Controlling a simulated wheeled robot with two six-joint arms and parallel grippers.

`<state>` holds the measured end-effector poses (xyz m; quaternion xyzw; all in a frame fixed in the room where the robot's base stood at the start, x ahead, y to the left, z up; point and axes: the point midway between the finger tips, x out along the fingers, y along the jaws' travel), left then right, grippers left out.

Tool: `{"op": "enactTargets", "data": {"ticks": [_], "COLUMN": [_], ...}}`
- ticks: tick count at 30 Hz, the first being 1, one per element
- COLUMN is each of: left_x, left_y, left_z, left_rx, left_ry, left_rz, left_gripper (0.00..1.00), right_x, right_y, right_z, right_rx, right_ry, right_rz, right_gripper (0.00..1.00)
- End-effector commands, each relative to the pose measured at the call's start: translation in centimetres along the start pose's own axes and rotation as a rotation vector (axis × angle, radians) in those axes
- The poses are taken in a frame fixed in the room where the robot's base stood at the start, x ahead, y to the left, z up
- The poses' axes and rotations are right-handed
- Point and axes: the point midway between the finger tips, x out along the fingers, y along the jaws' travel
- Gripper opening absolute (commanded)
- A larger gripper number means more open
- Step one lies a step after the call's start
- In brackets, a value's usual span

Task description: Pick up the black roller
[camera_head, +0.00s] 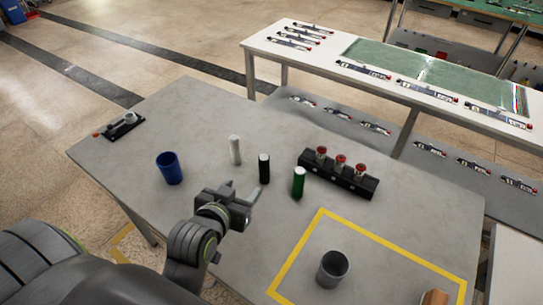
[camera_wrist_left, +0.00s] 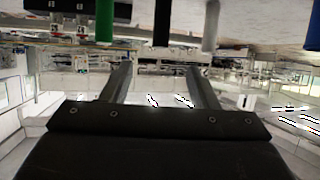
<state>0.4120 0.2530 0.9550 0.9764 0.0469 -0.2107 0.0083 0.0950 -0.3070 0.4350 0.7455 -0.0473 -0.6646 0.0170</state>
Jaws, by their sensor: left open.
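The black roller (camera_head: 264,168) stands upright on the grey table, with a light top, between a white roller (camera_head: 235,150) and a green roller (camera_head: 298,182). My left gripper (camera_head: 243,189) is open and empty, just on the near side of the black roller. In the left wrist view, which looks upside down, the black roller (camera_wrist_left: 162,22) lies ahead of and between the open fingertips (camera_wrist_left: 158,68), apart from them. The green roller (camera_wrist_left: 104,20) and white roller (camera_wrist_left: 210,25) flank it there. My right gripper is not in view.
A blue cup (camera_head: 169,169) stands left of the rollers. A black block with red knobs (camera_head: 338,175) sits to the right. A grey cup (camera_head: 332,268) stands inside a yellow taped outline (camera_head: 295,252). A small black device (camera_head: 122,126) lies at the far left corner.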

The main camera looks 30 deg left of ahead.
Motion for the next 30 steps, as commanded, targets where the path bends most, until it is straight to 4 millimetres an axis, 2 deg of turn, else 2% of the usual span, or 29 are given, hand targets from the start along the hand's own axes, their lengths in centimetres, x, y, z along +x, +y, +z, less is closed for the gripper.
{"op": "enactTargets", "data": {"ticks": [4,7,16,24,30], "left_x": [0.6,1.9,7.2,11.2,12.3], "left_y": [0.2,0.2,0.1,0.1,0.1], "left_z": [-0.8,-0.9,-1.1,-1.2,-1.2], "left_rx": [-0.003,0.000,0.000,-0.002,-0.003], "left_ry": [0.031,0.031,0.029,0.029,0.029], "left_rz": [0.001,0.001,0.000,0.000,0.000], "left_gripper": [0.54,0.54,0.54,0.54,0.54], "right_x": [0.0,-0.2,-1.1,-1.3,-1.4], "right_y": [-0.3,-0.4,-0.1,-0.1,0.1], "right_z": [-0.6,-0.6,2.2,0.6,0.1], "right_rx": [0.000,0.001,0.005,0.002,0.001], "right_ry": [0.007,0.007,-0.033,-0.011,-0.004], "right_rz": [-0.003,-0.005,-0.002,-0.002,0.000], "right_gripper": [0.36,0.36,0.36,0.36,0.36]}}
